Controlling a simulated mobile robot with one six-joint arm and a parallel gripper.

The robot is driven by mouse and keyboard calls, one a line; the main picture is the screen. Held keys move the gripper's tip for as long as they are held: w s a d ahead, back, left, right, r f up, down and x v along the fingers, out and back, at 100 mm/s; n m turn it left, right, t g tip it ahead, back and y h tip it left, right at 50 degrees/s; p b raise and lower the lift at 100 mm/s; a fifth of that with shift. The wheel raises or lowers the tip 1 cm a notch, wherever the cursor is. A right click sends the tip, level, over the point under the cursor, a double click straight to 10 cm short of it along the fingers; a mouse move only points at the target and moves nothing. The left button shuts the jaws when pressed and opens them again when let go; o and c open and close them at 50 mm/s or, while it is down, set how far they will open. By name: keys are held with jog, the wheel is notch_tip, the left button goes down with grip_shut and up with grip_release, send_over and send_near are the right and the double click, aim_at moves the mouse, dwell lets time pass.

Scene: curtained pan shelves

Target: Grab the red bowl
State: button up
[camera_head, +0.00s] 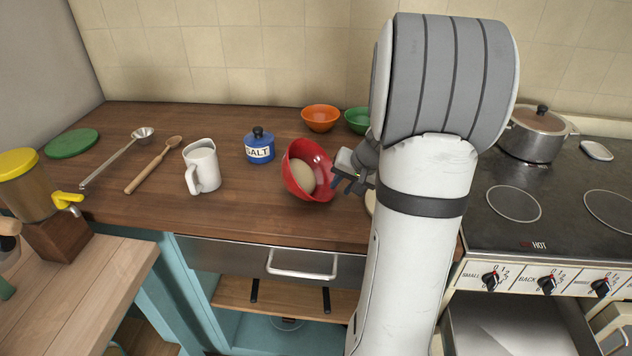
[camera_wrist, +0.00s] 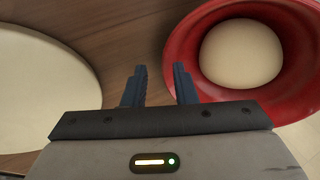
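The red bowl (camera_head: 321,161) sits tilted on the wooden counter, with a pale round lump (camera_head: 302,174) inside. My gripper (camera_head: 342,181) is at the bowl's right side in the head view, close to its rim. In the wrist view the bowl (camera_wrist: 184,45) is at the right, with the pale lump (camera_wrist: 241,53) in it. My two dark blue fingers (camera_wrist: 161,86) stand apart with a gap between them. The right finger overlaps the bowl's near edge in the picture; I cannot tell whether it touches.
A blue salt jar (camera_head: 259,147) and a white jug (camera_head: 202,167) stand left of the bowl. An orange bowl (camera_head: 320,118) and a green bowl (camera_head: 357,120) are behind. A pale round thing (camera_wrist: 40,95) lies left of my fingers. The stove (camera_head: 545,190) is at right.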

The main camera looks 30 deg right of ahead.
jog(key=shift+w+a+f, duration=0.2)
jog(key=shift+w+f, duration=0.05)
jog(key=shift+f, duration=0.3)
jog(key=shift+c, duration=0.5)
grip_shut()
jog(key=shift+c, duration=2.2)
grip_release()
jog(key=o, duration=0.5)
jog(key=shift+o, duration=0.2)
jog(key=shift+r, duration=0.1)
